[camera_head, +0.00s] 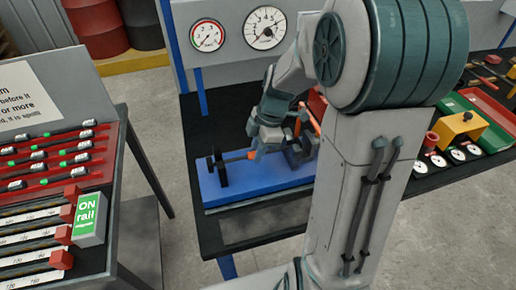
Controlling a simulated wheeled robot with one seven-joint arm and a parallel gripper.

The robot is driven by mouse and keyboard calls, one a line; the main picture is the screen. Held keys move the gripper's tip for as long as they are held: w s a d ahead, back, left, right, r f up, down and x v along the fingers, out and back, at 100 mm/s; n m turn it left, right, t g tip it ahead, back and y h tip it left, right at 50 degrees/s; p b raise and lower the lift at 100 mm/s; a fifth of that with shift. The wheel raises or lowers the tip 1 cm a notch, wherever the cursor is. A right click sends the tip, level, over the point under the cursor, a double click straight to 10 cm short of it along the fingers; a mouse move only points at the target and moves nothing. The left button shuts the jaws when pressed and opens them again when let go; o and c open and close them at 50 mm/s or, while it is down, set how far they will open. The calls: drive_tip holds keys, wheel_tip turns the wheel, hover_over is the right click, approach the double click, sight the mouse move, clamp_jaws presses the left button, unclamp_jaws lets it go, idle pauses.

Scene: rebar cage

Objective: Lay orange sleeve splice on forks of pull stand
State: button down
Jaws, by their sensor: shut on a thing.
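The pull stand (258,187) is a blue base on a dark bench, with an upright dark fork (220,170) at its left end and dark, partly hidden hardware at its right end. My gripper (267,147) is above the middle of the stand, shut on the orange sleeve splice (251,155). Only a small orange part of the splice shows beside the fingers. Its dark bar runs left to the fork, roughly level. I cannot tell whether the bar rests in the fork or hangs just above it. My arm hides the stand's right end.
Two dial gauges (265,28) stand on a panel behind the stand. At left, a rack (62,160) holds several bars, with a green "ON rail" sign (88,220). At right are a yellow block (457,128), small dials and a green-and-red tray (485,108). The bench front (262,230) is bare.

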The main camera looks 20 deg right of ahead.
drive_tip(key=shift+f, duration=0.1)
drive_tip(key=c, duration=1.3)
unclamp_jaws()
drive_tip(key=v, duration=1.1)
drive_tip(key=shift+s+a+f+m+t+h, duration=0.35)
drive_tip(key=shift+s+a+m+t+h, duration=0.15)
drive_tip(key=shift+s+m, duration=2.2)
drive_tip(key=shift+s+a+f+m+t+h, duration=0.45)
drive_tip(key=shift+s+m, duration=1.65)
drive_tip(key=shift+m, duration=1.2)
drive_tip(key=shift+s+a+f+m+t+h, duration=0.35)
drive_tip(key=shift+s+m+t+h, duration=0.2)
drive_tip(key=shift+s+m, duration=2.15)
drive_tip(key=shift+w+m, duration=0.3)
drive_tip(key=shift+w, duration=0.05)
